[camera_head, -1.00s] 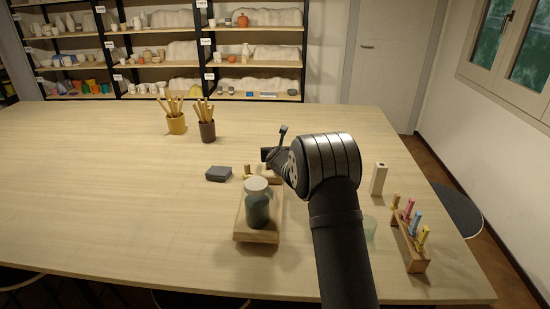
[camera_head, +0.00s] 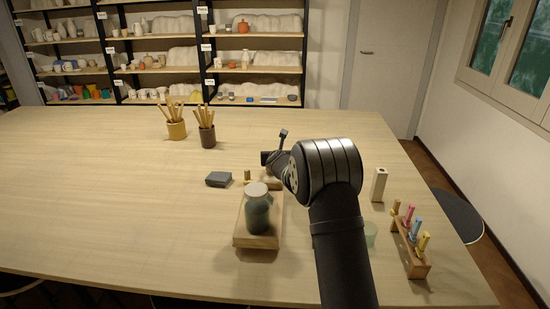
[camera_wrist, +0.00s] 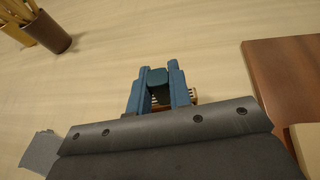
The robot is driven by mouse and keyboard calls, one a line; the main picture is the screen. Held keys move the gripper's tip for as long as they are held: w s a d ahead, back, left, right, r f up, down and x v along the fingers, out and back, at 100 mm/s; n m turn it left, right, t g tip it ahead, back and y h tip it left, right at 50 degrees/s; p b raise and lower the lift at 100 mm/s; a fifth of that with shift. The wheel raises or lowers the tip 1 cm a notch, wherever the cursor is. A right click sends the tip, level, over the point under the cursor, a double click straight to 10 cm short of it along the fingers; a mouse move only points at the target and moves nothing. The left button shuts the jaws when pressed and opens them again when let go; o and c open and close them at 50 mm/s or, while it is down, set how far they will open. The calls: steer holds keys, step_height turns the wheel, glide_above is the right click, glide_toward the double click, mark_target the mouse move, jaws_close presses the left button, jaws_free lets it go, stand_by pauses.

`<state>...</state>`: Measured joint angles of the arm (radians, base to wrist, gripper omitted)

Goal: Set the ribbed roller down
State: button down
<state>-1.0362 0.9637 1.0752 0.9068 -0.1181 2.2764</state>
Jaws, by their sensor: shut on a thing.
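In the wrist view, my gripper (camera_wrist: 159,82) has its blue fingers closed around the ribbed roller (camera_wrist: 194,96). Pale ribs with dark grooves show between and to the right of the fingers; the rest is hidden by the fingers and the gripper body. In the head view, a pale wooden piece that seems to be the roller's left end (camera_head: 248,177) shows behind the jar, close to the tabletop (camera_head: 120,200). Whether the roller touches the table I cannot tell. My arm and the jar hide the fingertips there.
A grey-green jar (camera_head: 258,212) stands on a wooden board (camera_head: 246,241) in front of the roller. A dark grey block (camera_head: 218,179) lies left. Two tool pots (camera_head: 176,128) stand farther back. A pale upright block (camera_head: 379,184) and a peg rack (camera_head: 411,250) stand right. The left table is clear.

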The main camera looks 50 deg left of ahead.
steer(key=shift+r, duration=1.7)
steer(key=w+d+r, duration=0.5)
steer(key=d+r, duration=0.2)
steer(key=d, duration=0.3)
steer(key=s+d+m+t+h, duration=0.1)
steer(key=d+m+t+h, duration=0.8)
steer(key=d, duration=1.6)
steer(key=shift+s+d+f+m+g+h, duration=0.1)
steer(key=shift+d+f+m+g+h, duration=0.2)
steer(key=shift+f, duration=1.5)
steer(key=shift+s+d+f+m+g+h, duration=0.1)
steer(key=shift+f+m+g+h, duration=0.3)
steer(key=shift+f, duration=1.35)
steer(key=shift+s+d+f+m+g+h, duration=0.1)
steer(key=shift+d+f+m+g+h, duration=0.2)
steer(key=shift+f, duration=1.5)
steer(key=shift+a, duration=0.1)
